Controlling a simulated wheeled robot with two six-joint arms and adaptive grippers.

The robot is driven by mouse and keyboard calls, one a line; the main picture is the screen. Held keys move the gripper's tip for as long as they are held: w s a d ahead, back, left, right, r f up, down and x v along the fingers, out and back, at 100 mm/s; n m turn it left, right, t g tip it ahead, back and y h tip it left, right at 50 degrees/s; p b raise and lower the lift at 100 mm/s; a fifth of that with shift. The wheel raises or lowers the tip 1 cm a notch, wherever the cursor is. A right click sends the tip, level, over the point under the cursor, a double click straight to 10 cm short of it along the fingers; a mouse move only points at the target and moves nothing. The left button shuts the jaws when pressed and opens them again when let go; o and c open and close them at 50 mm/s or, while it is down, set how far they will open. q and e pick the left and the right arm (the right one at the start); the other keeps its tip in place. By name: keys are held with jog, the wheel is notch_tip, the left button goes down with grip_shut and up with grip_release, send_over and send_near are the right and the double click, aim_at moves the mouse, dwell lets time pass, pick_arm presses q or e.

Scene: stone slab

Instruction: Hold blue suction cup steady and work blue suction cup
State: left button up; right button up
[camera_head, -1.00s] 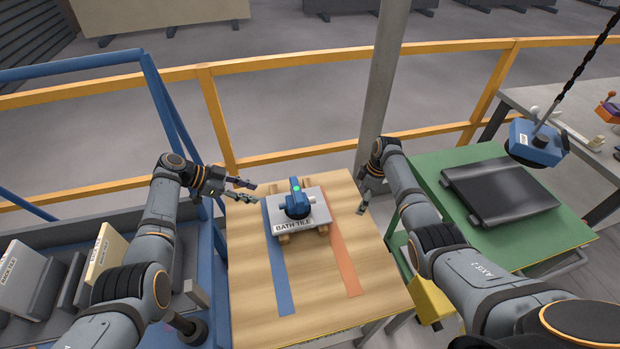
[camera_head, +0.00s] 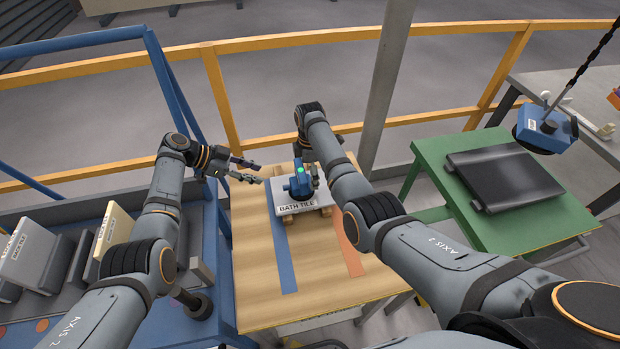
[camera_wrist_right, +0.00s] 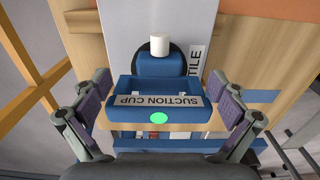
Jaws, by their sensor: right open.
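The blue suction cup (camera_head: 299,184), with a green light on top, sits on the grey bath tile (camera_head: 290,209) on the wooden table. In the right wrist view the suction cup (camera_wrist_right: 150,97) shows its label and a white knob. My right gripper (camera_head: 309,166) is above and behind it. Its open fingers (camera_wrist_right: 158,112) stand on both sides of the cup's blue handle, with no clear grip. My left gripper (camera_head: 257,172) is open and empty, left of the cup and apart from it, its fingers pointing towards it.
The wooden table (camera_head: 262,292) has a blue strip (camera_head: 276,245) and an orange strip (camera_head: 348,249). A green table (camera_head: 505,227) with a dark slab (camera_head: 503,178) stands right. A blue lifter (camera_head: 545,131) hangs above it. A yellow railing (camera_head: 290,133) runs behind.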

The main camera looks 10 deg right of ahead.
notch_tip(320, 180, down, 5)
jog(key=shift+r, duration=0.1)
jog(key=shift+c, duration=0.2)
grip_shut()
dwell(1.0)
dwell(0.7)
